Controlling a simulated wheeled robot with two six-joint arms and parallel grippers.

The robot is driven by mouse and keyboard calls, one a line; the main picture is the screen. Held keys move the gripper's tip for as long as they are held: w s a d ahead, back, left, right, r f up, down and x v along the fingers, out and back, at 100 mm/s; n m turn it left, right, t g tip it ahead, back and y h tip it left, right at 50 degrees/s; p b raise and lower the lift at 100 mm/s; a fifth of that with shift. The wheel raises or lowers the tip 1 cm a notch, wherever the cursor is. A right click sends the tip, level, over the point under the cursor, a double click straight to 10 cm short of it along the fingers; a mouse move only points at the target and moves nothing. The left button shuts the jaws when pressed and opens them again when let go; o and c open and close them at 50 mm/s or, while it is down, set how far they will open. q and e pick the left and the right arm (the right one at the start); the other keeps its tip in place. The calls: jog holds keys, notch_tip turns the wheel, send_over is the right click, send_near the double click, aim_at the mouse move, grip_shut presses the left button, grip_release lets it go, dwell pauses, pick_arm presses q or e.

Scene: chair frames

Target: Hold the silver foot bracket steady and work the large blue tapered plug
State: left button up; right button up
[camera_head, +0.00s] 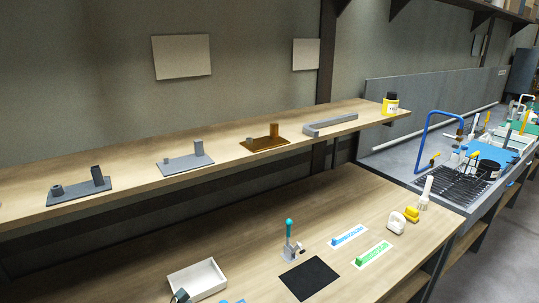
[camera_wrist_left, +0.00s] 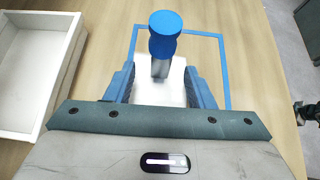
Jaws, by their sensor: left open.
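In the left wrist view, the large blue tapered plug (camera_wrist_left: 165,32) stands upright on a grey stem, with its wide round top toward the camera. Below it is a pale silver-white block (camera_wrist_left: 158,92), apparently the silver foot bracket. My left gripper (camera_wrist_left: 161,87) is open, its blue fingers on either side of this block. I cannot tell whether they touch it. The block's lower part is hidden by the gripper body. My right gripper is not clearly seen. In the head view, a teal-handled silver clamp (camera_head: 289,240) stands on the bench.
A blue square outline (camera_wrist_left: 224,70) lies around the bracket. A white tray (camera_wrist_left: 75,50) is to its left; it also shows in the head view (camera_head: 215,283). A black mat (camera_head: 309,278) and blue and green labels lie to the right. A raised shelf (camera_head: 130,200) runs behind.

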pick_arm(q)
jog(key=v, duration=1)
jog(key=shift+s+r, duration=0.1)
